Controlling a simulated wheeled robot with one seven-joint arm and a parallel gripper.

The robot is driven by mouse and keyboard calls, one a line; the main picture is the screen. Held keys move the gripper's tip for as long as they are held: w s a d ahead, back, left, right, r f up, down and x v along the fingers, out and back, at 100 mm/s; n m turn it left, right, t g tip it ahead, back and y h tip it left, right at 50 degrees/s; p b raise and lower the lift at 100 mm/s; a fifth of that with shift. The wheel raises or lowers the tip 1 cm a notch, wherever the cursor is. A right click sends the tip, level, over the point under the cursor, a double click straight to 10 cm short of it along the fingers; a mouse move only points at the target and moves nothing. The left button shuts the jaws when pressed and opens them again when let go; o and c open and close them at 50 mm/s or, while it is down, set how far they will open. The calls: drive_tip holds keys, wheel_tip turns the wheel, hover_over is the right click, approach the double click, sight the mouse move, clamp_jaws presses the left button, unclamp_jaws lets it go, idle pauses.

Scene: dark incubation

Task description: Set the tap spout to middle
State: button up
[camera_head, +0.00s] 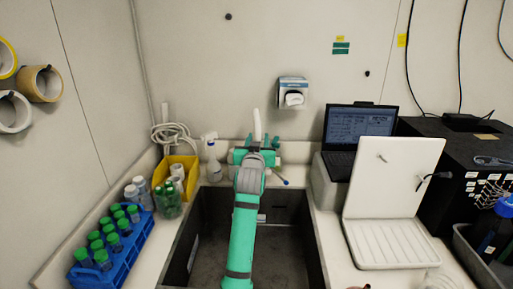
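The sink (207,228) is a dark basin set in a pale counter at the middle of the view. A slim white upright piece (257,125), which looks like the tap spout, rises behind the sink's far edge, just above my gripper in the picture. My teal and grey arm reaches over the sink, and my gripper (256,153) is at the back edge, by the tap's base. The wrist hides most of the tap and the fingertips. I cannot tell whether the gripper touches the spout or is open. A small blue-tipped lever (281,181) shows right of the wrist.
A white spray bottle (214,163) and a yellow bin (187,178) stand left of the tap. A blue rack (114,245) holds several green-capped tubes. A laptop (357,128) and an open white device (393,185) stand on the right. A dispenser (292,93) hangs above.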

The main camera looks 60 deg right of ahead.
drive_tip(key=v, duration=0.7)
drive_tip(key=shift+s+a, duration=0.2)
drive_tip(key=shift+a, duration=0.05)
drive_tip(key=c, duration=0.4)
drive_tip(key=shift+s+d+f+m, duration=0.15)
drive_tip(key=shift+s+d+m, duration=0.05)
drive_tip(key=shift+d+m, duration=0.1)
clamp_jaws()
drive_tip(key=s+d+m+t+y, duration=0.4)
drive_tip(key=s+m+t, duration=0.3)
drive_tip(key=m, duration=0.6)
drive_tip(key=w+d+g, duration=0.1)
drive_tip(key=w+d, duration=0.5)
drive_tip(key=d, duration=0.1)
drive_tip(key=shift+w+a+f, duration=0.15)
drive_tip(key=shift+w+a, duration=0.15)
drive_tip(key=shift+a, duration=0.4)
drive_tip(key=shift+w+a+f, duration=0.15)
drive_tip(key=shift+w+a, duration=0.15)
drive_tip(key=shift+a, duration=0.45)
drive_tip(key=shift+w+a+f, duration=0.2)
drive_tip(key=shift+w+a, duration=0.1)
drive_tip(key=shift+a, duration=0.4)
